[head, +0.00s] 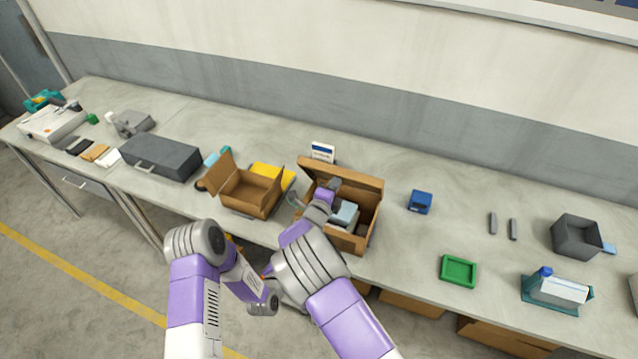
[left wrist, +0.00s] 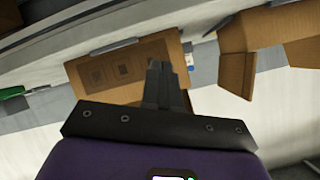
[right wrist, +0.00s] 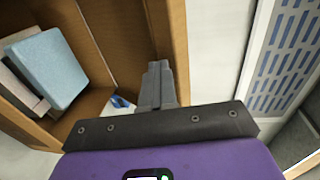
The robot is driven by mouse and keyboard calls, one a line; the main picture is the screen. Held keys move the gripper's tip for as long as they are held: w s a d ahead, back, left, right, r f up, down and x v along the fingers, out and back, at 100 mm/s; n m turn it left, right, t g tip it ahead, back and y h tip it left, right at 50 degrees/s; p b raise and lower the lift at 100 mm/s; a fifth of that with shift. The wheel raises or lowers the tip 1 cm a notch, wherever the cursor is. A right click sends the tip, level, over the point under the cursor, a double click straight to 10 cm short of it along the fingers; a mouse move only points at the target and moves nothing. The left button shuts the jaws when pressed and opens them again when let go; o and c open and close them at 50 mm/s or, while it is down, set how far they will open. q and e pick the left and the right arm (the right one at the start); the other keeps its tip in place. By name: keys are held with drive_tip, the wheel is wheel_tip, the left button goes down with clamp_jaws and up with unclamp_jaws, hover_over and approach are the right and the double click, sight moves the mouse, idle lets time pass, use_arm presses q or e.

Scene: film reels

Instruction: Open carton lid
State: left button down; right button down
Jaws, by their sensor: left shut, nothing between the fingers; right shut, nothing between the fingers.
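The carton (head: 362,243) stands on the bench in front of me with its brown lid (head: 345,173) raised at the back. Pale blue and grey boxes (head: 345,214) lie inside. My right gripper (head: 333,185) is over the carton near the lid. In the right wrist view its fingers (right wrist: 160,85) are shut and empty, close to a cardboard panel (right wrist: 178,40); contact is unclear. The pale blue box (right wrist: 50,68) shows inside there. My left gripper's fingers (left wrist: 167,85) are shut and empty before a carton's printed side (left wrist: 120,70). In the head view they are hidden by my arms.
A second carton (head: 240,201) with open flaps stands to the left, beside a yellow item (head: 272,174). A small white sign (head: 322,152) stands behind the carton. A blue box (head: 420,202), green tray (head: 458,271) and grey bin (head: 575,240) are to the right.

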use_arm(q)
drive_tip(key=w+d+r+m+t+h, duration=0.3)
drive_tip(key=w+d+r+m+t, duration=0.1)
drive_tip(key=w+r, duration=0.4)
drive_tip(key=w+d+r+m+t+h, duration=0.2)
drive_tip(key=w+d+r+m+t, duration=0.3)
drive_tip(key=r+m, duration=0.4)
wheel_tip(320, 180, up, 3)
drive_tip(key=w+t, duration=0.1)
drive_tip(key=w, duration=0.1)
drive_tip(key=shift+w+d+m+t+h, duration=0.25)
drive_tip(key=shift+w+m+t+h, duration=0.05)
drive_tip(key=shift+w+h, duration=0.1)
use_arm(e)
drive_tip(key=shift+s, duration=0.1)
use_arm(q)
drive_tip(key=shift+w+d+r, duration=0.2)
drive_tip(key=shift+w+r, duration=0.2)
drive_tip(key=shift+r, duration=0.05)
drive_tip(key=shift+r, duration=0.2)
use_arm(e)
drive_tip(key=c, duration=0.8)
unclamp_jaws()
drive_tip(key=shift+s+f, duration=0.1)
drive_tip(key=shift+f, duration=0.1)
